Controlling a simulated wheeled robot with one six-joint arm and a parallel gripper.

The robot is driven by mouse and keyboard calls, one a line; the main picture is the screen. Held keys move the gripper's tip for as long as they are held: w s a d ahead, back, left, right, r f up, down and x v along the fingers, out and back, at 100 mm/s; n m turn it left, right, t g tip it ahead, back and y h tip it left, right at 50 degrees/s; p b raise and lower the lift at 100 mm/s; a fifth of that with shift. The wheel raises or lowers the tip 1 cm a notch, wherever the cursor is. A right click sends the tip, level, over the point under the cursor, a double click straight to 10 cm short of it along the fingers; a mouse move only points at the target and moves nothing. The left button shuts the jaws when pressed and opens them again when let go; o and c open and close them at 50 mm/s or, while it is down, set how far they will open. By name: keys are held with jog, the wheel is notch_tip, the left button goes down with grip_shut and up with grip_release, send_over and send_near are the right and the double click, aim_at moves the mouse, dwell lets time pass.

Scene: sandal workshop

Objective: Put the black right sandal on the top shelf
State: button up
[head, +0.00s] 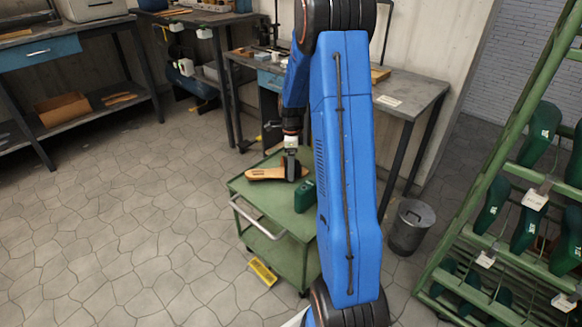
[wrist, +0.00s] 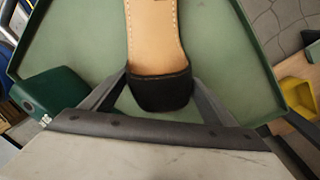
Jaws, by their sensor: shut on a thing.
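A sandal with a tan sole and a black strap (head: 268,173) is at the top of the green cart (head: 240,187). In the wrist view the sandal (wrist: 154,40) has its black strap end between the two fingers, with the tan sole pointing away from my gripper. My gripper (head: 291,172) is shut on the strap end from above. Whether the sandal rests on the cart top or is just clear of it, I cannot tell. Part of the cart is hidden behind my blue arm. Which shelf is the top shelf is not clear from these views.
A green block-like object (head: 304,196) stands on the cart near the sandal. A green rack (head: 480,240) with several green shoe forms is at the right. A grey bin (head: 411,228) and a yellow object (head: 262,272) are on the floor. Workbenches line the back; the left floor is clear.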

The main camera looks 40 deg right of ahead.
jog(key=shift+w+d, duration=0.2)
jog(key=shift+d, duration=1.2)
jog(key=o, duration=1.3)
jog(key=shift+o, duration=0.2)
jog(key=shift+r, duration=0.1)
notch_tip(320, 180, up, 17)
jog(key=w+d, duration=0.1)
jog(key=shift+w+d, duration=0.15)
jog(key=shift+w, duration=0.15)
